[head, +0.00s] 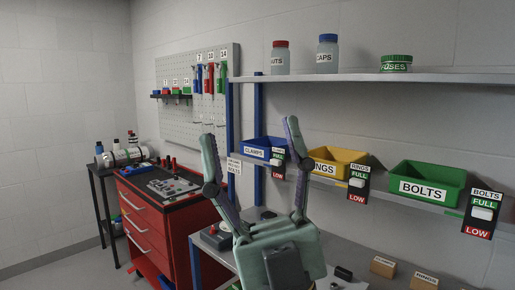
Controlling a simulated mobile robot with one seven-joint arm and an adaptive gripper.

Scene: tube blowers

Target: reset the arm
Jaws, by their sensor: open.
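My gripper (252,158) rises from the bottom middle of the head view. Its two pale green and purple fingers stand wide apart and point up, with nothing between them. It is in front of the shelving and hides part of the workbench and the left part of the lower shelf. The rest of my arm is below the frame.
The lower shelf holds a blue clamps bin (257,153), a yellow rings bin (346,159) and a green bolts bin (424,190). Jars stand on the upper shelf (440,77). A red drawer cabinet (145,230) stands left. Small boxes lie on the workbench (345,258).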

